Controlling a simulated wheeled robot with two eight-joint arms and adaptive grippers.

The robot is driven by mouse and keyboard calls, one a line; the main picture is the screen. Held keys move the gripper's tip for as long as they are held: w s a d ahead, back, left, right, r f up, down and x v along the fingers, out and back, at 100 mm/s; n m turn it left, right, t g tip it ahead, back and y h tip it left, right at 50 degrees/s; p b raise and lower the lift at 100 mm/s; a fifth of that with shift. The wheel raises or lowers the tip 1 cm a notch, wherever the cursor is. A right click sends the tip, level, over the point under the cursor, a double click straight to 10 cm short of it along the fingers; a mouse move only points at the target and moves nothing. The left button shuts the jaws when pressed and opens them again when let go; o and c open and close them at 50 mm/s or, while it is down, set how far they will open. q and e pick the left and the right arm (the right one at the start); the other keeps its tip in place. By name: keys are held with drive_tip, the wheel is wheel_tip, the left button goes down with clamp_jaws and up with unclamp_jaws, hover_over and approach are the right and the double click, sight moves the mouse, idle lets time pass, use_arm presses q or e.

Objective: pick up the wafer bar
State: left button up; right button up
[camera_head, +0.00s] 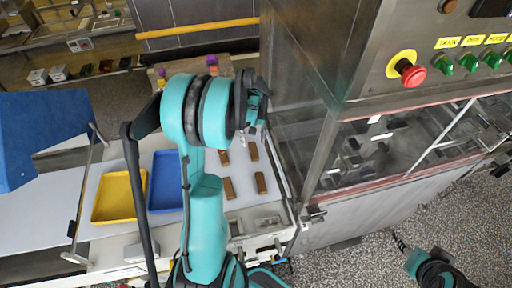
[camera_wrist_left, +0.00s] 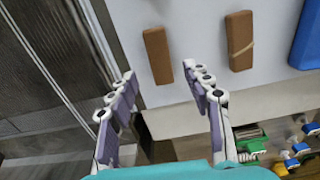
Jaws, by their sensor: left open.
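Several brown bars lie apart on a white surface in the head view, at upper right (camera_head: 253,151), lower right (camera_head: 261,182) and lower left (camera_head: 229,188), with another partly behind my arm. I cannot tell which is the wafer bar. The left wrist view shows two: a plain one (camera_wrist_left: 158,55) and one with a pale line across it (camera_wrist_left: 239,40). My left gripper (camera_head: 258,103) is open and empty, beyond the bars in the head view. In the wrist view its fingertips (camera_wrist_left: 160,76) point towards the plain bar, with nothing between them.
A yellow tray (camera_head: 120,197) and a blue tray (camera_head: 165,183) sit left of the bars. A steel machine with a red stop button (camera_head: 412,75) stands to the right. Coloured blocks (camera_head: 212,60) lie on a stand behind. Part of my right arm shows at lower right.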

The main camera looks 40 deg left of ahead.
sight(254, 150)
use_arm(q)
wheel_tip(254, 150, down, 6)
drive_tip(key=shift+s+d+r+b, duration=0.1)
drive_tip(key=shift+r+b, duration=0.15)
drive_tip(key=shift+b, duration=0.15)
drive_tip(key=c, duration=1)
